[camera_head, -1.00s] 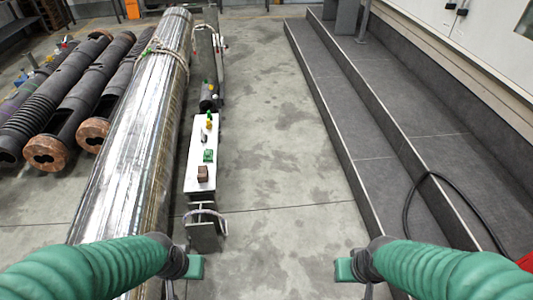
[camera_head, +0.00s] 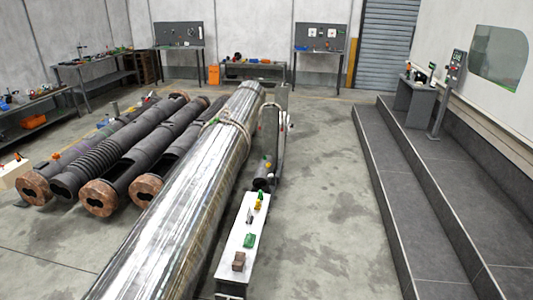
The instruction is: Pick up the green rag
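A small green item (camera_head: 249,240), which looks like the green rag, lies on a narrow white-topped bench (camera_head: 236,232) at lower centre. A brown block (camera_head: 239,261) lies in front of it. A small dark item (camera_head: 249,217) and a yellow-green item (camera_head: 259,200) lie behind it on the same bench. Neither of my grippers is in view, so I cannot see their state.
A long shiny metal cylinder (camera_head: 190,190) lies left of the bench. Dark barrels with copper-coloured ends (camera_head: 102,196) lie farther left. Grey steps (camera_head: 400,200) rise on the right. The floor between bench and steps (camera_head: 325,200) is clear. Workbenches (camera_head: 95,75) line the back.

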